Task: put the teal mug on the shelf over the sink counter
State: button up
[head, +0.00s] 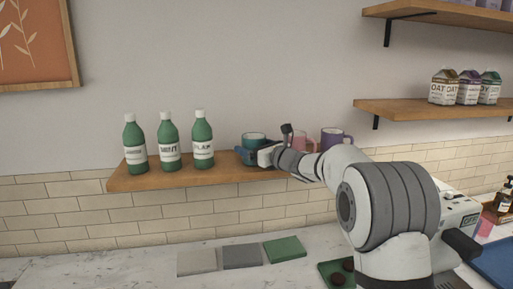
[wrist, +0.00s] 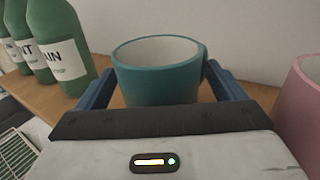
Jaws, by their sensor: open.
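The teal mug (head: 254,139) stands upright on the wooden shelf (head: 150,180), between the green bottles and a pink mug. In the wrist view the teal mug (wrist: 158,75) sits between the two blue fingers of my gripper (wrist: 160,88). The fingers are open, one on each side of the mug. The right finger is close to the mug's right side, where its handle seems to be; I cannot tell whether it touches. In the head view my gripper (head: 250,155) is at shelf height, in front of the mug, and hides its lower part.
Several green bottles (head: 168,143) stand left of the mug. A pink mug (head: 303,140) and a purple mug (head: 335,138) stand to the right. A higher shelf (head: 430,105) holds several cartons (head: 468,90). Folded cloths (head: 241,256) lie on the counter (head: 130,268) below.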

jog(key=b+v, duration=0.4)
jog(key=v, duration=0.8)
jog(key=shift+b, duration=0.35)
jog(key=shift+r, duration=0.1)
jog(key=s+d+f+m+h, duration=0.4)
jog(key=s+d+m+h, duration=0.35)
jog(key=m, duration=0.75)
jog(key=s+d+f+m+h, duration=0.4)
jog(key=s+d+m+h, duration=0.35)
jog(key=m, duration=0.75)
jog(key=s+f+m+g+y, duration=0.1)
jog(key=s+f+m+g, duration=0.3)
jog(key=s, duration=0.7)
jog(key=s+a+f+m+g+y, duration=0.1)
jog(key=s+f+m+g, duration=0.4)
jog(key=s+f+m, duration=0.3)
jog(key=s+m, duration=0.3)
jog(key=s, duration=0.1)
jog(key=shift+s+a+f, duration=0.15)
jog(key=shift+a+f, duration=0.15)
jog(key=shift+f, duration=0.1)
